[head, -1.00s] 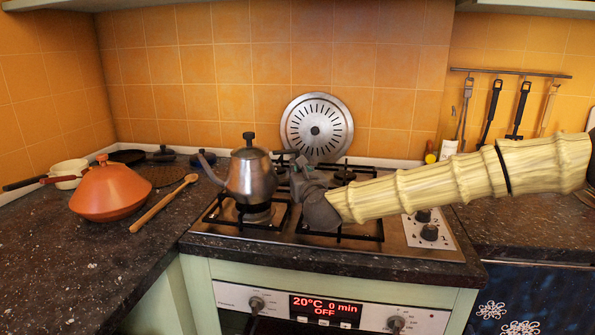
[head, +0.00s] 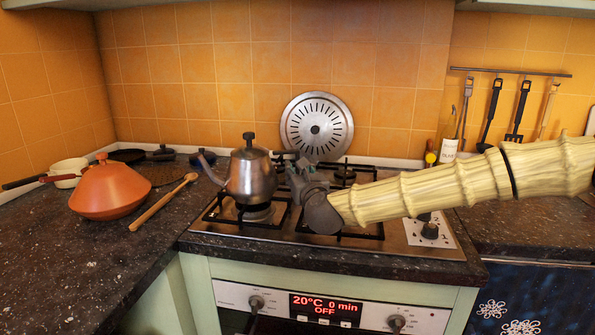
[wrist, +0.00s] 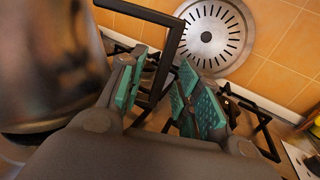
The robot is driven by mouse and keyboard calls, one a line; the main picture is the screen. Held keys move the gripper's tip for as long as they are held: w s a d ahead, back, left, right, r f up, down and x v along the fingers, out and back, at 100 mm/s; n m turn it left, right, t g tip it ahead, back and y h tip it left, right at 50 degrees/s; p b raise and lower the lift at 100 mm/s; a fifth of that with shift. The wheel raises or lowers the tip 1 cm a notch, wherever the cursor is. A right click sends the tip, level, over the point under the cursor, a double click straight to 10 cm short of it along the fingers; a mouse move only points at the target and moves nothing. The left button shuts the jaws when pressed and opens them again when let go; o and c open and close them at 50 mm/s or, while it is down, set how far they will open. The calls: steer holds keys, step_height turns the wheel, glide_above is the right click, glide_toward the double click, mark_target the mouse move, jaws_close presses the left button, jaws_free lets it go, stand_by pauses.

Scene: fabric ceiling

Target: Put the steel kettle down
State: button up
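The steel kettle (head: 251,177) stands upright over the left front burner of the hob (head: 285,245), its spout to the left. I see no clear gap beneath it. My gripper (head: 296,172) is just right of the kettle, at its handle side. In the wrist view the kettle body (wrist: 45,65) fills the left edge, blurred. Its black angular handle (wrist: 170,48) comes down between the teal-padded fingers of my gripper (wrist: 162,85). The fingers are apart, with room showing beside the handle. The kettle's underside is partly hidden.
An orange lidded pot (head: 110,190) and a wooden spoon (head: 162,203) lie on the left counter. A round slotted steel disc (head: 317,127) leans on the tiled wall behind the hob. Utensils hang at the right. Bare counter (head: 60,260) shows at the front left.

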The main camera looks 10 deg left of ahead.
steer(key=v, duration=1.1)
steer(key=shift+r, duration=0.1)
